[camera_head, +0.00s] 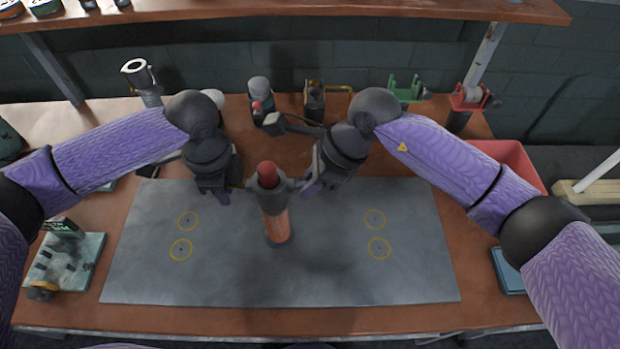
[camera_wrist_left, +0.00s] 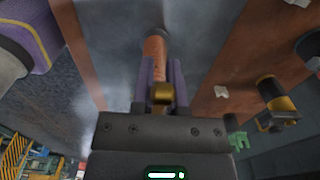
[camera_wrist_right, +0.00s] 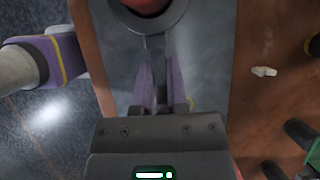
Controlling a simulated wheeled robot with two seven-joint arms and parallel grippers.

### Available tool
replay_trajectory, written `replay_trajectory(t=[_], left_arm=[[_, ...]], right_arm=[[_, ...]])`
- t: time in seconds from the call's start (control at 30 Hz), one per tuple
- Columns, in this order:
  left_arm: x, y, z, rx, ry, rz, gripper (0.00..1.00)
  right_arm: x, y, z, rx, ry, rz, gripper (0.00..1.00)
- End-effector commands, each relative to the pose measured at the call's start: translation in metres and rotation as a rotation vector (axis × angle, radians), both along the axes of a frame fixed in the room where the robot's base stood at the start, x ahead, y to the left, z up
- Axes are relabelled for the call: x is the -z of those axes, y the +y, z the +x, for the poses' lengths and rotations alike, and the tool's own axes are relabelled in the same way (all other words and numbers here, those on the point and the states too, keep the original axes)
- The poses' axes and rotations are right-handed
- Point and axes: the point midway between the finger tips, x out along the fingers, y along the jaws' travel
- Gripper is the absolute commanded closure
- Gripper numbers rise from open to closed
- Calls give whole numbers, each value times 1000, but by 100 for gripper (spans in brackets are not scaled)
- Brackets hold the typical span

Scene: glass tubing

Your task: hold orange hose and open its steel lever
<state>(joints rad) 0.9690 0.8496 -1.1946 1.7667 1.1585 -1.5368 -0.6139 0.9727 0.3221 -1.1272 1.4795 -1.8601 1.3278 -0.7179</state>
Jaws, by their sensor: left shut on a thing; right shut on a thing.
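The orange hose (camera_head: 277,227) stands nearly upright on the grey mat, with a grey coupling (camera_head: 269,200) and a red top (camera_head: 267,171). It also shows beyond my left fingers in the left wrist view (camera_wrist_left: 155,48). My right gripper (camera_head: 306,187) is right of the coupling, shut on what looks like the steel lever (camera_head: 294,184), mostly hidden between the fingers. In the right wrist view, the grey coupling ring (camera_wrist_right: 150,18) is just beyond the fingertips.
The grey mat (camera_head: 330,275) is clear around the hose, with several yellow circles on it. Several fittings and tools stand along the back of the brown table (camera_head: 95,210). A red bin (camera_head: 510,160) is at the right, and a small board (camera_head: 75,262) at the left.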

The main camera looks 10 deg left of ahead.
Motion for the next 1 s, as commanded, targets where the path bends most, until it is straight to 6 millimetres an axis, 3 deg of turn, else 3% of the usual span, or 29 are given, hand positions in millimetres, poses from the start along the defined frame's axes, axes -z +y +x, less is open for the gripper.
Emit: replay_trajectory(t=[0.03,0.07,0.2,0.23,0.57,0.83,1.0], left_arm=[[0,0,0,1,-1,-1,100],[0,0,0,1,-1,-1,100],[0,0,0,0,-1,-1,100],[0,0,0,0,-1,-1,100],[0,0,0,0,-1,-1,100],[0,0,0,0,-1,-1,100],[0,0,0,0,-1,0,100]], right_arm=[[0,0,0,1,0,0,100],[0,0,0,1,0,0,79],[0,0,0,1,0,0,49],[0,0,0,0,0,0,47],[-8,-4,1,1,-3,1,47],[-72,-38,6,1,-5,1,47],[-99,-53,7,2,-2,0,47]])
